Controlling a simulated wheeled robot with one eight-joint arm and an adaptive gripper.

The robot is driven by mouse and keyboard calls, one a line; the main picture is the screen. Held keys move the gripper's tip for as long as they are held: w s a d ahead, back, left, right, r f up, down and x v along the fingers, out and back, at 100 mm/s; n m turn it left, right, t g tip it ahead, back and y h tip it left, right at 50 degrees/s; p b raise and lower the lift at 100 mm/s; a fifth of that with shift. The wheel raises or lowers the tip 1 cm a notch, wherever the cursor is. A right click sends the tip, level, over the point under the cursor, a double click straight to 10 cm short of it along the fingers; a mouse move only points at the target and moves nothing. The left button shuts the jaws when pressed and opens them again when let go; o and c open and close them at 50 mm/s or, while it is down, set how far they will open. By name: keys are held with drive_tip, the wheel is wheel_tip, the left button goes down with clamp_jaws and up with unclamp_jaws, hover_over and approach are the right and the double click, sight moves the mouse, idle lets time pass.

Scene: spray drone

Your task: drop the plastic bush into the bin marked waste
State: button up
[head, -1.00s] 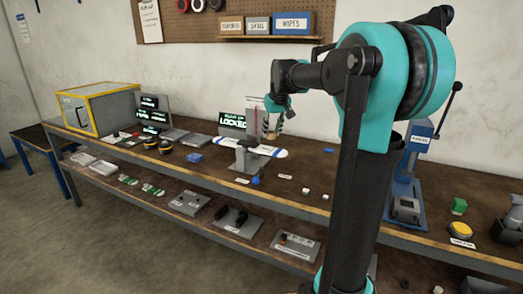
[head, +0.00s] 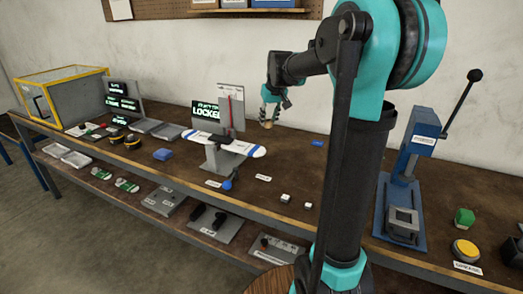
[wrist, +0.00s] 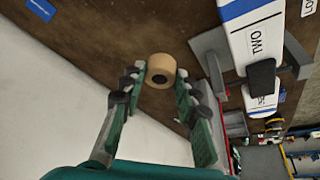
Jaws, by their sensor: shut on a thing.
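The plastic bush (wrist: 161,68) is a short tan cylinder with a dark hole. It sits between the fingertips of my gripper (wrist: 155,85) in the wrist view, and the fingers are shut on it. In the head view my gripper (head: 268,108) points down over the bench, right of the grey stand, with the tan bush (head: 266,114) at its tips. The bush appears held above the bench top. I cannot make out a bin marked waste in either view; a dark open box (head: 512,248) is cut off at the right edge, its marking not readable.
A white arm with blue stripes (head: 240,148) lies across the grey stand (head: 222,160), close left of my gripper. Small white pieces (head: 286,198) lie near the bench's front.

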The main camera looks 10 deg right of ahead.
wheel_tip(320, 180, down, 15)
idle(0.4)
drive_tip(key=o, duration=0.9)
drive_tip(key=shift+f, duration=0.1)
